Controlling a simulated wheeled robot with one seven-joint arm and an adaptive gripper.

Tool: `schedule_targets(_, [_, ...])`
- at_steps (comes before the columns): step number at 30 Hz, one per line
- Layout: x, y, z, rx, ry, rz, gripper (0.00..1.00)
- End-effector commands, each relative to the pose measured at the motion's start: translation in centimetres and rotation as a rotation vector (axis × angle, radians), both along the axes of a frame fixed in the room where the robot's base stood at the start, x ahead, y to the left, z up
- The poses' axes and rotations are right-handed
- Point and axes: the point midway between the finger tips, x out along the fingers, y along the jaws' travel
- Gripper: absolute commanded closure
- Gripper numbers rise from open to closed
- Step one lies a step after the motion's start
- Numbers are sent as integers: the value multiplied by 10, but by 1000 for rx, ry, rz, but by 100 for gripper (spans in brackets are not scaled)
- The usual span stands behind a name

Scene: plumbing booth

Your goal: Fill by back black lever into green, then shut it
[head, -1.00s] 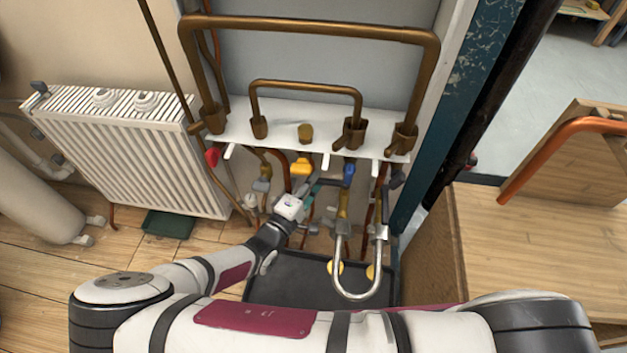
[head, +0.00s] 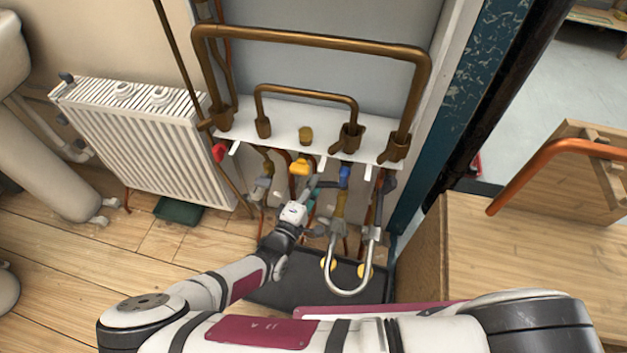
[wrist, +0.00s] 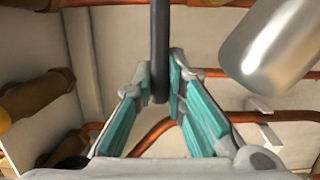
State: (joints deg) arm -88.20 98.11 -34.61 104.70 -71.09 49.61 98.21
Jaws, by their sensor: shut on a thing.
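My gripper (head: 308,194) reaches in among the valves under the white shelf. In the wrist view the teal pads of my gripper (wrist: 168,92) are closed around a slim black lever (wrist: 159,35), whose lower end lies between them. The valve body behind the lever is hard to make out. A dark green tray (head: 179,211) lies on the floor below the radiator, left of my arm. I cannot see water in it or coming from a spout.
A yellow handle (head: 300,167), a red handle (head: 219,153) and a blue handle (head: 344,173) sit close around my gripper. A silver U-shaped pipe (head: 348,290) hangs to its right above a black tray (head: 283,291). A white radiator (head: 150,145) stands left.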

Motion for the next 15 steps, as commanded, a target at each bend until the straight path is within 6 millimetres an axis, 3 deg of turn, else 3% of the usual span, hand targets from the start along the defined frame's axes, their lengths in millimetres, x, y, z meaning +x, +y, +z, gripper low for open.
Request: schedule_targets(15, [-5,1,-1,2,5,43,100])
